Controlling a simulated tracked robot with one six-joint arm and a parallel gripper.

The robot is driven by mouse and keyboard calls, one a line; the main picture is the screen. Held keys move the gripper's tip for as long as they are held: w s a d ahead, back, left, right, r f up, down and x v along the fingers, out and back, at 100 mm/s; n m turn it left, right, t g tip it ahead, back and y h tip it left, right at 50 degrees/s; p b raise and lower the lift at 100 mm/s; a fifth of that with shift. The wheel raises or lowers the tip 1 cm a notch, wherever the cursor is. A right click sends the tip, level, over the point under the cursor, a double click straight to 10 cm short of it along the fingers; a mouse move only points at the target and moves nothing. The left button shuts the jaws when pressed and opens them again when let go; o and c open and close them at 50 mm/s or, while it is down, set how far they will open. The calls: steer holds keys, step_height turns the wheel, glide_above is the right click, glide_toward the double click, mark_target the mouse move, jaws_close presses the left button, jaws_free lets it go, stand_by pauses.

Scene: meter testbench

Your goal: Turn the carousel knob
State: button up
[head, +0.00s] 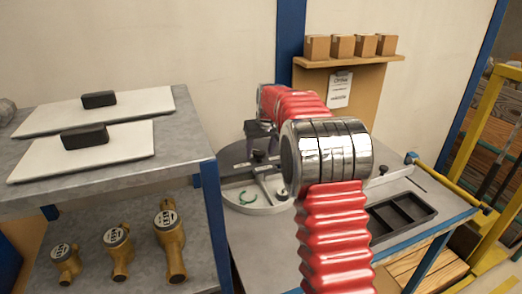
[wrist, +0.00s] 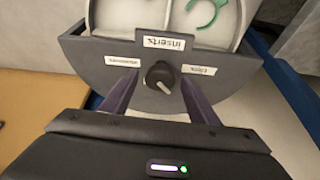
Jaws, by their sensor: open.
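The carousel (head: 234,160) is a round grey unit with a white dished top, on the bench behind my arm in the head view. In the wrist view its grey front panel (wrist: 92,62) carries a black round knob (wrist: 160,76) with a pale pointer line slanting down to the right. White labels sit above and on both sides of the knob. My gripper (wrist: 158,82) is open, with one dark finger on each side of the knob. Gaps show between the fingers and the knob; I cannot tell their depth exactly. The head view does not show the knob clearly.
A green open ring (head: 246,198) lies in the carousel top. A black tray (head: 402,216) is on the bench at right. A shelf unit (head: 190,140) at left holds white plates with black blocks above and several brass meters below. Small boxes stand on a wall shelf (head: 350,61).

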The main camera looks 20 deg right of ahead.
steer(key=shift+c, duration=0.5)
steer(key=c, duration=0.9)
steer(key=shift+d, duration=0.15)
